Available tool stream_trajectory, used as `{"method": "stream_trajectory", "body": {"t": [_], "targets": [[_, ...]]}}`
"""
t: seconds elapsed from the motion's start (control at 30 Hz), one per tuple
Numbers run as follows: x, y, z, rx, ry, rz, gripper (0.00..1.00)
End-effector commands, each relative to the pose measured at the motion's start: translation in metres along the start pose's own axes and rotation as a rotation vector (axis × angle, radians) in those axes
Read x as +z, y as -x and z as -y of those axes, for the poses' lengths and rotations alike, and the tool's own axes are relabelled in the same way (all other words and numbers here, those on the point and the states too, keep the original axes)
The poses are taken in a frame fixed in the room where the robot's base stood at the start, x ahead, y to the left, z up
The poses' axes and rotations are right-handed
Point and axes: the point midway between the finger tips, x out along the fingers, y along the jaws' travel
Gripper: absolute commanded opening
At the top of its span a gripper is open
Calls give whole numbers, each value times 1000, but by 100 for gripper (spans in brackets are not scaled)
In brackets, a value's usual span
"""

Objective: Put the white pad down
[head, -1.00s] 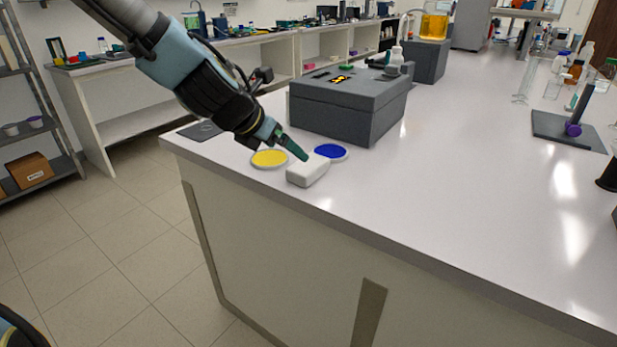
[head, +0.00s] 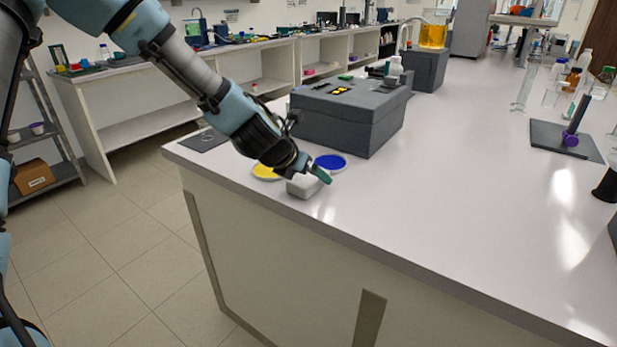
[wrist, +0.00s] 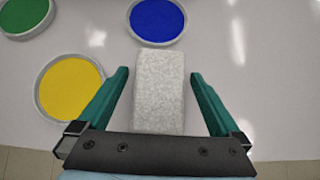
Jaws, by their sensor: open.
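The white pad (head: 304,187) is a pale rounded block lying on the bench top near its front edge. In the wrist view the pad (wrist: 158,92) has a grainy texture and lies lengthwise between my two green fingers. My gripper (wrist: 158,80) is open, with a visible gap between each finger and the pad. In the head view my gripper (head: 318,174) is over the pad and hides part of it.
A yellow disc (wrist: 72,88), a blue disc (wrist: 157,18) and a green disc (wrist: 34,14) lie close by. A large grey box (head: 345,122) stands just behind. The bench top (head: 440,190) to the right is clear.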

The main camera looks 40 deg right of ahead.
Motion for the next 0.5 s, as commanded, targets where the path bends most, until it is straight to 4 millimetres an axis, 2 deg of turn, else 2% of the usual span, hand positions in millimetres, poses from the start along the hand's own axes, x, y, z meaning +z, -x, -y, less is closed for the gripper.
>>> {"method": "stream_trajectory", "body": {"t": [0.13, 0.33, 0.37, 0.5], "targets": [[-1, -9, 0, 0, 0, -2, 100], [-1, -9, 0, 0, 0, -1, 100], [-1, -9, 0, 0, 0, -1, 99], [-1, -9, 0, 0, 0, -1, 83]]}}
